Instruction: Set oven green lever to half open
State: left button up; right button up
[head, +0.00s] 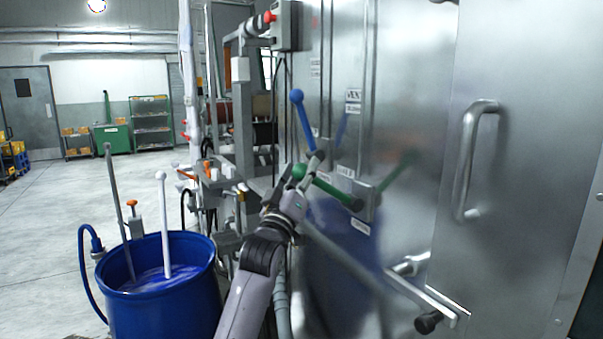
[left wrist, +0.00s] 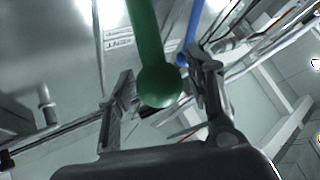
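The green lever (head: 330,190) is on the steel oven front in the head view. Its shaft runs from a pivot at the right up and left to a round knob at its free end. In the left wrist view the green knob (left wrist: 160,86) lies between the two fingers of my left gripper (left wrist: 163,100), with visible gaps to the fingers. My left gripper (head: 306,172) is open around the knob in the head view. A blue lever (head: 303,118) stands above the green one, tilted, and also shows in the left wrist view (left wrist: 190,35). My right gripper is not in view.
The oven door handle (head: 470,160) and a lower bar handle (head: 425,297) stick out at the right. A blue drum (head: 165,300) with rods in it stands at the left. Pipes and valves (head: 215,175) are close left of my arm. Open floor (head: 60,220) lies further left.

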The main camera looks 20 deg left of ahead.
pick_arm(q)
jog(key=shift+o, duration=0.5)
jog(key=shift+s+f, duration=0.1)
jog(key=v, duration=1.1)
jog(key=shift+s+f, duration=0.2)
jog(key=shift+s, duration=0.15)
